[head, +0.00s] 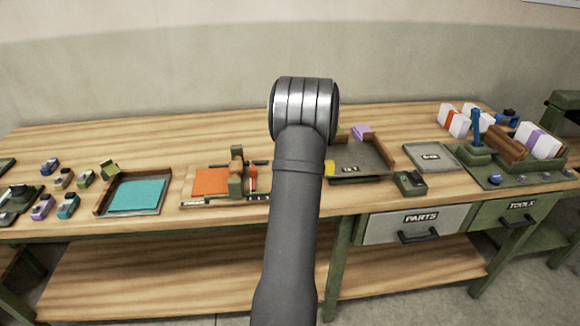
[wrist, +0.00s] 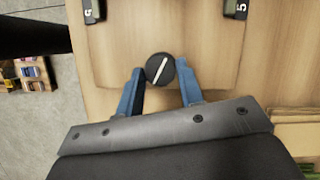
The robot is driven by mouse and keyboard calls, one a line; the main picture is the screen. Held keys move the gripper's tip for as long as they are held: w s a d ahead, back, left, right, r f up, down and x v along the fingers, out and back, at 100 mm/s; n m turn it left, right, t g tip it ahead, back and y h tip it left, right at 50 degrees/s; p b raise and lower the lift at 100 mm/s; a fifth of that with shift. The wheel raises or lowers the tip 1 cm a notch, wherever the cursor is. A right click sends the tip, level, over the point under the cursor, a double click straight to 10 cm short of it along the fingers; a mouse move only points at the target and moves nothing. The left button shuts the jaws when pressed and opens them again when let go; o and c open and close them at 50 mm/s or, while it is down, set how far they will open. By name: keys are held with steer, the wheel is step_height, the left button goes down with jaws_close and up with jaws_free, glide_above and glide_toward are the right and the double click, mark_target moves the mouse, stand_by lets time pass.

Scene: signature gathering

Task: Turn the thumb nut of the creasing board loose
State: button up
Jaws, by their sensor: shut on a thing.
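The thumb nut (wrist: 162,62) is a round black knob with a white line across its top, tilted up to the right in the wrist view. It sits on a pale wooden board (wrist: 125,40), which I take to be the creasing board. My gripper (wrist: 160,73) has its two blue fingers on either side of the knob, shut on it. In the head view my arm hides the gripper and the nut. I cannot tell there which part of the bench the nut is on.
On the bench are a tray with teal sheets (head: 137,195), a fixture with an orange sheet (head: 211,181), a dark tray (head: 360,160) and a small dark box (head: 410,183). Bare wood lies along the back.

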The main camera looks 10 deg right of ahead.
steer(key=n+g, duration=0.1)
steer(key=n, duration=0.4)
steer(key=shift+w+a+g+h, duration=0.1)
steer(key=shift+w+g+h, duration=0.1)
steer(key=shift+g+h, duration=0.2)
steer(key=shift+n, duration=0.3)
steer(key=o, duration=1)
steer(key=v, duration=1.2)
steer(key=x, duration=1.2)
